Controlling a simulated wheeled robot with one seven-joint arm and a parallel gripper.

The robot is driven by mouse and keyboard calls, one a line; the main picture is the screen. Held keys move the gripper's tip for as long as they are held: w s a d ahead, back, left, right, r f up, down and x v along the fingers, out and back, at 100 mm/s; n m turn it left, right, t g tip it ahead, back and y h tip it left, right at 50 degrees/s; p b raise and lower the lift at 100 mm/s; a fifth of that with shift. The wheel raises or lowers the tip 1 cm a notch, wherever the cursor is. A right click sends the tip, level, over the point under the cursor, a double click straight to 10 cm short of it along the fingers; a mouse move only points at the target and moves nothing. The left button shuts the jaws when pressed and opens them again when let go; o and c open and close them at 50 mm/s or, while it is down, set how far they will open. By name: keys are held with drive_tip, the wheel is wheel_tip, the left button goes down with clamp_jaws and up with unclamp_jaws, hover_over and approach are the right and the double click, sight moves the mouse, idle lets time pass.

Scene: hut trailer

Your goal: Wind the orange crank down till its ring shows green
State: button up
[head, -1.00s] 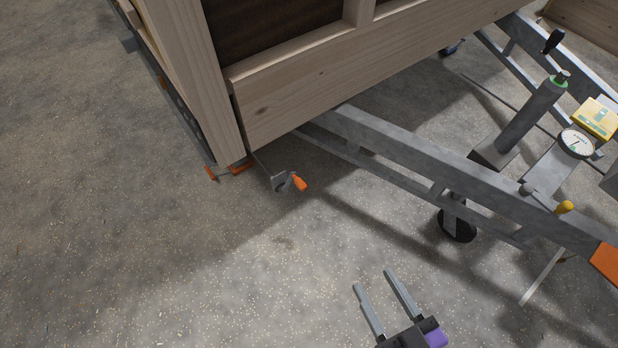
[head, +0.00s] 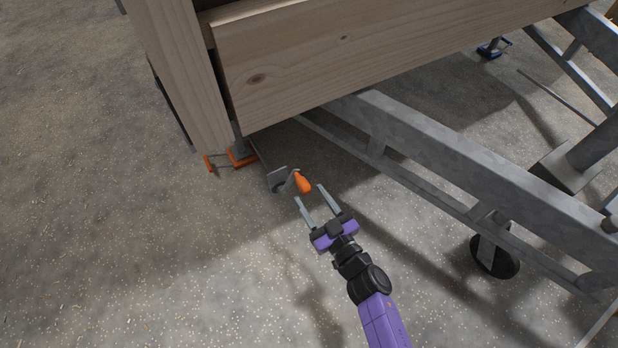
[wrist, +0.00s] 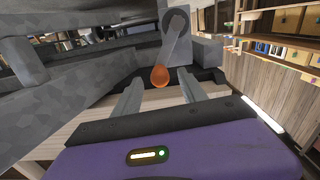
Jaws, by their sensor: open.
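The crank's orange handle (head: 303,182) sticks out from a grey arm and plate (head: 278,179) below the corner of the wooden hut. My gripper (head: 311,193) is open, with its two grey fingers pointing at the handle from the front right. In the wrist view the orange handle (wrist: 160,75) shows just beyond and between the open fingertips, hanging from the grey crank arm (wrist: 177,38). The fingers look apart from it. I cannot make out a ring or any green on the crank.
The hut's wooden corner post (head: 185,80) and bottom beam (head: 300,80) stand close above the crank. A grey metal drawbar (head: 450,165) runs to the right, with a round black foot (head: 494,256) under it. The concrete floor (head: 180,280) in front is clear.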

sight(300, 178)
drive_tip(key=b+x, duration=0.2)
drive_tip(key=x, duration=0.4)
drive_tip(key=shift+w+a+f+b, duration=0.1)
drive_tip(key=shift+w+a+b, duration=0.05)
drive_tip(key=shift+w+b, duration=0.2)
drive_tip(key=shift+w+a, duration=0.3)
drive_tip(key=shift+w, duration=0.1)
clamp_jaws()
drive_tip(key=shift+d, duration=0.25)
idle(0.6)
